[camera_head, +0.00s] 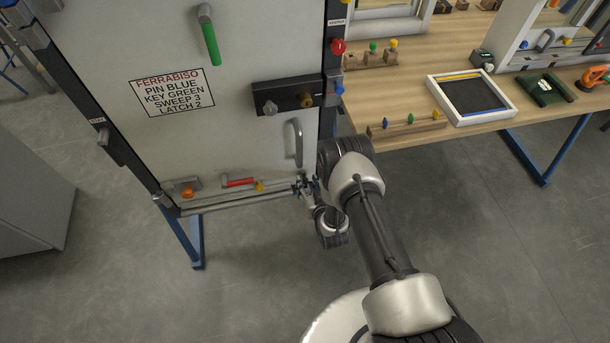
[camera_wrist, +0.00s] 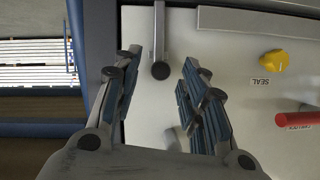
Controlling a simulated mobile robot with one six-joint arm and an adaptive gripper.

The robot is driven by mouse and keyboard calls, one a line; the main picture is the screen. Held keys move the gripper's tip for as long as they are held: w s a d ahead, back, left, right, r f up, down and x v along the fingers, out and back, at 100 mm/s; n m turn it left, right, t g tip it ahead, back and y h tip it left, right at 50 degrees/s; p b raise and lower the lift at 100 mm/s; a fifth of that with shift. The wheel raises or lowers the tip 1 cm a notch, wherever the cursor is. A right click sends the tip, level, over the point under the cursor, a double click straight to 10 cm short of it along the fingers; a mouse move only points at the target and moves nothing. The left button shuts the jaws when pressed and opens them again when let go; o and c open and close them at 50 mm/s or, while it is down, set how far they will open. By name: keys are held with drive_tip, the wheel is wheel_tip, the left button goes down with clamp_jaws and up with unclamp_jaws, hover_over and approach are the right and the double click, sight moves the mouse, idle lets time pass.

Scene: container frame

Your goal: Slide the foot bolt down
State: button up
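The foot bolt (camera_wrist: 159,42) is a grey rod with a rounded end on the pale door panel, near the door's edge. In the wrist view it lies between the two fingertips of my gripper (camera_wrist: 161,58), with clear gaps on both sides. My gripper is open and holds nothing. I cannot tell how far the fingertips are from the panel. In the head view my gripper (camera_head: 308,187) is at the lower right corner of the door panel (camera_head: 225,140) and hides the bolt there.
A curved grey handle (camera_head: 294,143) stands just above my gripper. A red handle (camera_head: 238,182), a yellow knob (camera_head: 259,186) and an orange knob (camera_head: 187,191) lie to the left along the door's bottom. A wooden workbench (camera_head: 440,80) stands at right. Open floor lies in front.

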drive_tip(key=shift+w, duration=0.1)
drive_tip(key=shift+c, duration=0.6)
clamp_jaws()
